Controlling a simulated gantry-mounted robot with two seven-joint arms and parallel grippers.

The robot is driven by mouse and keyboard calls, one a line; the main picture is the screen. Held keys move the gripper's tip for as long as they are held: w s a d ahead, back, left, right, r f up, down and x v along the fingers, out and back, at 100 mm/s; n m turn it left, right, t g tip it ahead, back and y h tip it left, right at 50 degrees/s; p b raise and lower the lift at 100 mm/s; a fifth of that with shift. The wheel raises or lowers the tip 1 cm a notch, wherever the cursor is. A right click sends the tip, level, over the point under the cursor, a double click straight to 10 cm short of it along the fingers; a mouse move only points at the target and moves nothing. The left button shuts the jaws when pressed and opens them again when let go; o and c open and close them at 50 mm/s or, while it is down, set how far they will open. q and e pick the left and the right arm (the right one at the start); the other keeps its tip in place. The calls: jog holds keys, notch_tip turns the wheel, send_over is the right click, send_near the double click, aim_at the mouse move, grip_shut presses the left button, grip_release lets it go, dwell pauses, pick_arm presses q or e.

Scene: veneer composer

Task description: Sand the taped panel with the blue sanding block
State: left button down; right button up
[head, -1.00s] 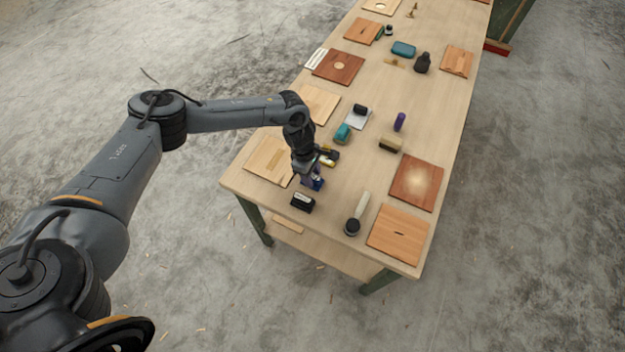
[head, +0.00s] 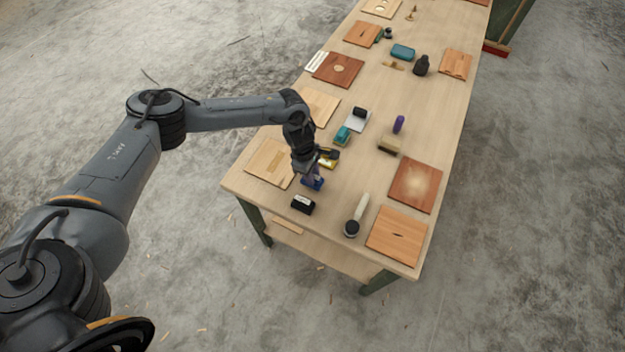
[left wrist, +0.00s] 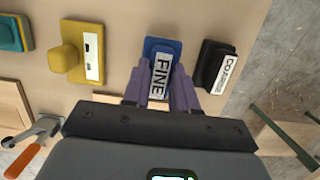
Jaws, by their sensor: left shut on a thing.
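The blue sanding block (head: 312,184), labelled FINE, is near the front left of the bench; it also shows in the left wrist view (left wrist: 163,48). My left gripper (head: 311,174) is over it, its purple fingers shut on it (left wrist: 165,85). I cannot tell whether the block still touches the bench. A pale wood panel (head: 258,168) with a lighter strip, perhaps tape, lies just left of the gripper. My right gripper is not in view.
A black COARSE block (head: 303,204) stands close in front of the blue one. A yellow block (head: 328,163) and a teal block (head: 342,136) stand behind. A brush-like tool (head: 356,215) and more panels (head: 397,233) lie to the right on the bench (head: 345,185).

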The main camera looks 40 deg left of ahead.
pick_arm(q)
jog(key=shift+d+p+v, duration=0.2)
jog(key=shift+p+v, duration=0.4)
jog(key=shift+v, duration=0.35)
jog(key=shift+d+p+v, duration=0.2)
jog(key=shift+p+v, duration=0.35)
jog(key=shift+v, duration=0.35)
jog(key=shift+w+r, duration=0.1)
jog(key=shift+r, duration=0.2)
